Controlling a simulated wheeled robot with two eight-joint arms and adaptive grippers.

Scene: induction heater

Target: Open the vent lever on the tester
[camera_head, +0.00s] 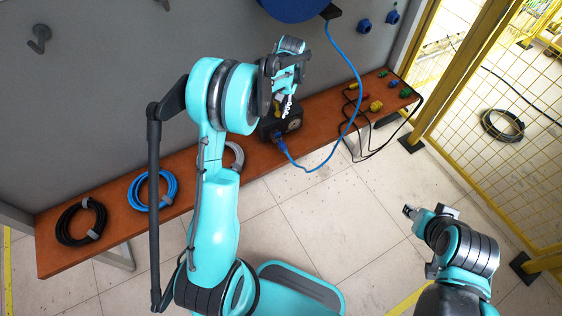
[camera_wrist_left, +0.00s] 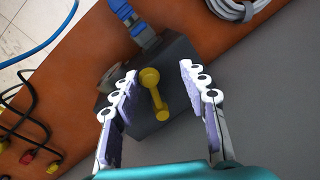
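The tester (camera_head: 291,124) is a dark box on the brown bench, partly hidden by my left gripper in the head view. It also shows in the left wrist view (camera_wrist_left: 172,62). Its yellow vent lever (camera_wrist_left: 151,88) has a round knob end and lies between my left fingers in the wrist view, with gaps on both sides. My left gripper (camera_head: 287,104) is open above the tester; its pale-padded fingers show in the wrist view (camera_wrist_left: 158,95). My right gripper (camera_head: 409,211) is over the floor, away from the bench; its fingers are too small to judge.
A blue cable with a blue plug (camera_head: 280,143) connects to the tester. Black leads with coloured clips (camera_head: 376,106) lie to the right on the bench (camera_head: 110,193). Blue (camera_head: 152,189) and black (camera_head: 81,221) cable coils lie left. A yellow mesh fence (camera_head: 480,60) stands at right.

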